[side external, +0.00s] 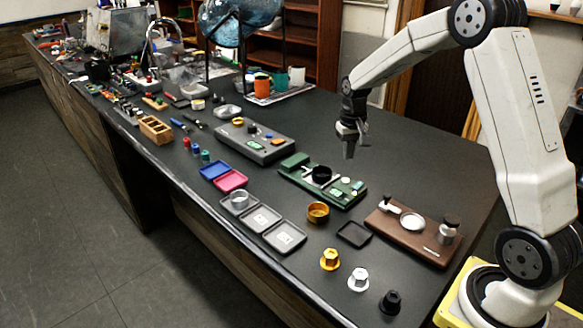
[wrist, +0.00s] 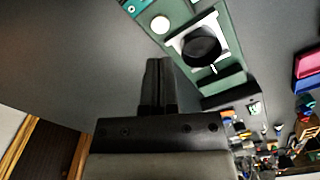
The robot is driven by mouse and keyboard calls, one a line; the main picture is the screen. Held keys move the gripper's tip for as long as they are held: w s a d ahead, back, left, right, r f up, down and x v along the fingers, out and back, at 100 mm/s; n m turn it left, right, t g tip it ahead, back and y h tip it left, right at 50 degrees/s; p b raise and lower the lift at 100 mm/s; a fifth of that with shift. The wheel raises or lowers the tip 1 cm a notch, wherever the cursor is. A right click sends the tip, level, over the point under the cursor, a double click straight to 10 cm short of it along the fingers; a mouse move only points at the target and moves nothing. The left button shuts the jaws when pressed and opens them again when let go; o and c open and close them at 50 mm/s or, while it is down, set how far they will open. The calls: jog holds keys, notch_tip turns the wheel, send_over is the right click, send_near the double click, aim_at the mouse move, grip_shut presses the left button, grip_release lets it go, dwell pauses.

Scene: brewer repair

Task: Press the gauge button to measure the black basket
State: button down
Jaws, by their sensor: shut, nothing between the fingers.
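The green gauge (side external: 292,178) lies on the dark bench, and the black basket (side external: 321,174) sits in its middle. In the wrist view the gauge (wrist: 228,68) is at the upper right, with the basket (wrist: 201,46) on a pale plate. A round white button-like spot (wrist: 160,23) and a teal part (wrist: 135,7) are at the gauge's end. My gripper (side external: 348,153) points down above the bench, behind and right of the basket in the side view. In the wrist view its fingers (wrist: 159,66) are together and empty, apart from the gauge.
A brown wooden-look base (side external: 405,240) with metal parts stands right of the gauge, and a grey device (side external: 262,143) stands left. A gold basket (side external: 318,211), a black tray (side external: 354,234) and grey trays (side external: 284,237) lie in front. Bench behind the gauge is clear.

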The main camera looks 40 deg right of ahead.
notch_tip(320, 180, up, 3)
jog(key=shift+r, duration=0.1)
dwell(0.4)
dwell(0.8)
jog(key=s+a+f+n+t, duration=0.1)
jog(key=s+a+f+n, duration=0.1)
jog(key=s+a, duration=0.6)
jog(key=s+a+f+n+t, duration=0.1)
jog(key=s+a+n, duration=0.3)
jog(key=s+a, duration=0.4)
jog(key=shift+a+f+t, duration=0.3)
jog(key=shift+a+f, duration=0.45)
jog(key=shift+a, duration=0.1)
